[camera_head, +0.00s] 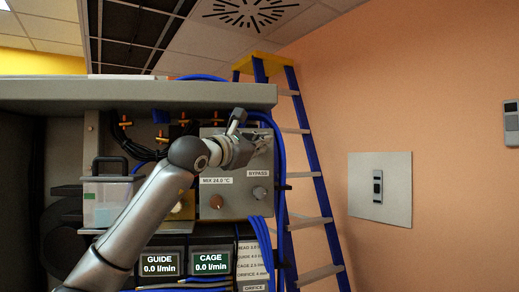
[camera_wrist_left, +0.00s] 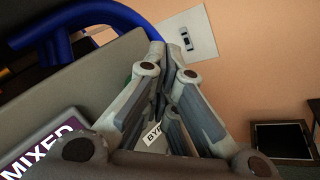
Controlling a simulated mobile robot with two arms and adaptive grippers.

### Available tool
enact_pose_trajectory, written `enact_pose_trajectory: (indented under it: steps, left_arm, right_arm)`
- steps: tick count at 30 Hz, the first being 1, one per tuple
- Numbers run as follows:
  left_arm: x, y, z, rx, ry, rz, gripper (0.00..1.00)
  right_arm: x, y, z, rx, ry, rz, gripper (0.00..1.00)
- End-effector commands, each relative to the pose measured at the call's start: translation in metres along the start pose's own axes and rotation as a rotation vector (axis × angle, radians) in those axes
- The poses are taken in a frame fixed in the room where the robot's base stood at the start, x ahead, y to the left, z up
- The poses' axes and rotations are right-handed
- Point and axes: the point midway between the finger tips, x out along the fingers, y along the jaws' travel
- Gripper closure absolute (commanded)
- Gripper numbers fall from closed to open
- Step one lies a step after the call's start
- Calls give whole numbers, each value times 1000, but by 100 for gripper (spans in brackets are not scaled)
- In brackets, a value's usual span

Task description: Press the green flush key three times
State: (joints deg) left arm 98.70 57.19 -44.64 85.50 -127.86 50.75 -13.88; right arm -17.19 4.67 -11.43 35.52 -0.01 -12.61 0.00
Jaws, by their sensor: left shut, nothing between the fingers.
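My left gripper (camera_head: 264,142) is shut and empty at the upper right of a grey control panel (camera_head: 232,202). In the left wrist view its fingers (camera_wrist_left: 163,50) come together in front of the panel. A small green edge (camera_wrist_left: 128,79) shows beside the left finger there, mostly hidden by it; I cannot tell for sure that it is the flush key, or whether a fingertip touches it. In the head view no green key can be made out, and the gripper and wrist cover the panel's upper part. My right gripper is not in view.
The panel bears a brown knob (camera_head: 216,201), a grey knob (camera_head: 259,193) and a BYPASS label (camera_head: 258,173). Blue hoses (camera_head: 279,160) run down its right edge. A blue ladder (camera_head: 310,150) stands behind. Displays GUIDE (camera_head: 159,262) and CAGE (camera_head: 211,262) below read 0.0 l/min.

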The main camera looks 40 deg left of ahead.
Motion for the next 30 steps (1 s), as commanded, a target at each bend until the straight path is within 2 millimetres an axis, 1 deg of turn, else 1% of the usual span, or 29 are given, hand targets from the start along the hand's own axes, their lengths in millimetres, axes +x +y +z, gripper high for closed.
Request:
enact_pose_trajectory:
  steps: [12,22,30]
  left_arm:
    - [1,1,-2,0,0,1,100]
    - [-10,-8,6,1,-1,1,100]
    - [-12,-9,8,0,0,1,100]
  right_arm:
    - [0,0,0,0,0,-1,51]
    - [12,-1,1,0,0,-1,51]
    - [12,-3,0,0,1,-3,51]
